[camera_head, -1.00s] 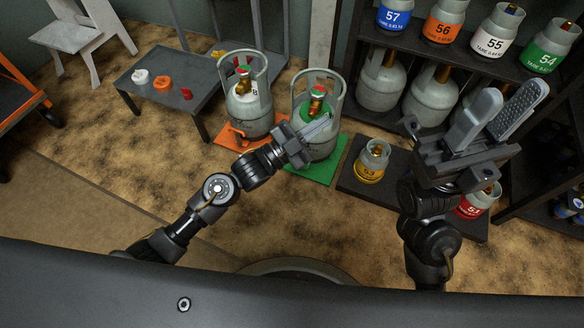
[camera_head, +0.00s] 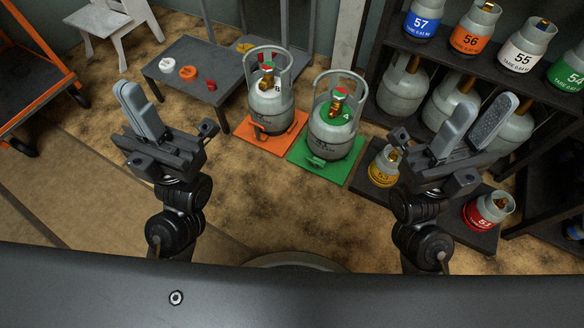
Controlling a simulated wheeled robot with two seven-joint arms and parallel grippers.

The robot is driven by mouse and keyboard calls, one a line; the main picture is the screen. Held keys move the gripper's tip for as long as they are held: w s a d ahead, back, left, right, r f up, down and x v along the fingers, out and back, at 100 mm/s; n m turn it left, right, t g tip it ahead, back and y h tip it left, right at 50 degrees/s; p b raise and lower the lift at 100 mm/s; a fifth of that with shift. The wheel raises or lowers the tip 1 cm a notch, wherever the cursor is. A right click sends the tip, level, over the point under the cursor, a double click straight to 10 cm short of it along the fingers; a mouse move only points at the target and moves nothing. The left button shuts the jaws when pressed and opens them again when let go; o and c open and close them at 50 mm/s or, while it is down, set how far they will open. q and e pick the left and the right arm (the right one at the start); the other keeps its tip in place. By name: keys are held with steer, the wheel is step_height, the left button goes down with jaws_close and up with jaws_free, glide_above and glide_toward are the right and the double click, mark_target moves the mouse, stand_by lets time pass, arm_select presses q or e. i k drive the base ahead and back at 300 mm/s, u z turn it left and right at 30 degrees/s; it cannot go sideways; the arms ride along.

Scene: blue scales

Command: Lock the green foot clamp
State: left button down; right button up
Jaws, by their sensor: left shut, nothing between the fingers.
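The green scale plate (camera_head: 354,172) lies on the floor near the middle, with a grey gas cylinder (camera_head: 334,141) upright on it. The green foot clamp (camera_head: 317,163) is at the front of the cylinder's foot; I cannot tell from here whether it is locked. Its details are small. My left gripper (camera_head: 130,98) is shut and empty, raised at the left, well apart from the green scale. My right gripper (camera_head: 484,112) is open and empty, raised at the right in front of the shelf, also apart from the clamp.
An orange scale plate (camera_head: 282,141) with another cylinder (camera_head: 271,104) stands left of the green one. A low dark table (camera_head: 205,91) holds small caps. Small cylinders, yellow (camera_head: 383,166) and red (camera_head: 484,210), stand on a dark platform. The shelf (camera_head: 395,45) is at right.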

mark_target(316, 162)
steer(key=u, duration=1.25)
steer(key=k, duration=0.8)
steer(key=z, duration=1.35)
steer(key=i, duration=0.5)
steer(key=z, duration=0.05)
